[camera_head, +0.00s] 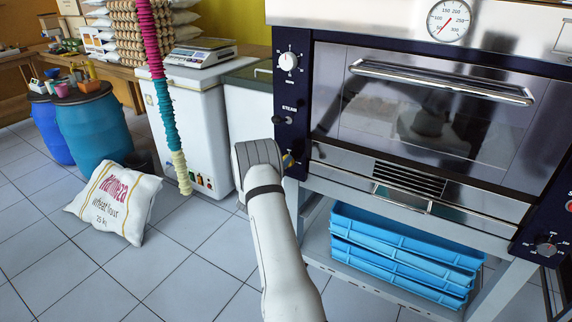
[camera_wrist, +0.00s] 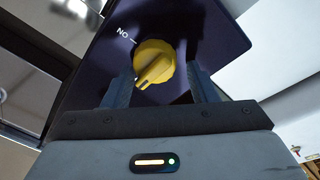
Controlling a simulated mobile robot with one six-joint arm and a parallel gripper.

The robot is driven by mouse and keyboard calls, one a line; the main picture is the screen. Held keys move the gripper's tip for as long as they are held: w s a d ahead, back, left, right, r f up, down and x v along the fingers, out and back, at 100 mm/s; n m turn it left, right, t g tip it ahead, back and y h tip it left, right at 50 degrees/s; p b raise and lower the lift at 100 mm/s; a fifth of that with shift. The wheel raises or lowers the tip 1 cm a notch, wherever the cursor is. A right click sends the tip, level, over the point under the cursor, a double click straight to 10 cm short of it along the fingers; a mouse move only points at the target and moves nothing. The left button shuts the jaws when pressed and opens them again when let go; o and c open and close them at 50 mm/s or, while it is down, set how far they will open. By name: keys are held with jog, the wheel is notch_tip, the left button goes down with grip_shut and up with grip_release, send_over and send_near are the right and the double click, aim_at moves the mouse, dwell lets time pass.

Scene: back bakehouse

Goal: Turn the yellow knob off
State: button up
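The yellow knob (camera_wrist: 153,61) sits on a dark panel (camera_wrist: 222,50) in the wrist view. Its raised ridge points to the lower left. A white label reading as upside-down "ON", with a short line, lies at the knob's upper left. My gripper (camera_wrist: 161,78) is open, with one finger on each side of the knob's lower part. A gap shows at the right finger; I cannot tell whether the left finger touches. In the head view, a bit of yellow knob (camera_head: 288,161) shows low on the oven's left panel, mostly hidden by my wrist, which also hides the fingers.
The oven (camera_head: 420,110) has a white knob (camera_head: 288,61) and a small steam switch (camera_head: 286,120) above. Blue crates (camera_head: 400,260) stand beneath it. A white chest (camera_head: 190,125), a hanging coloured sleeve (camera_head: 165,95) and a flour sack (camera_head: 115,203) are left. Tiled floor is free in front.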

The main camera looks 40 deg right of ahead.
jog(key=shift+o, duration=0.9)
jog(key=shift+s+d, duration=0.1)
jog(key=shift+d, duration=0.05)
jog(key=v, duration=0.8)
jog(key=shift+p, duration=0.35)
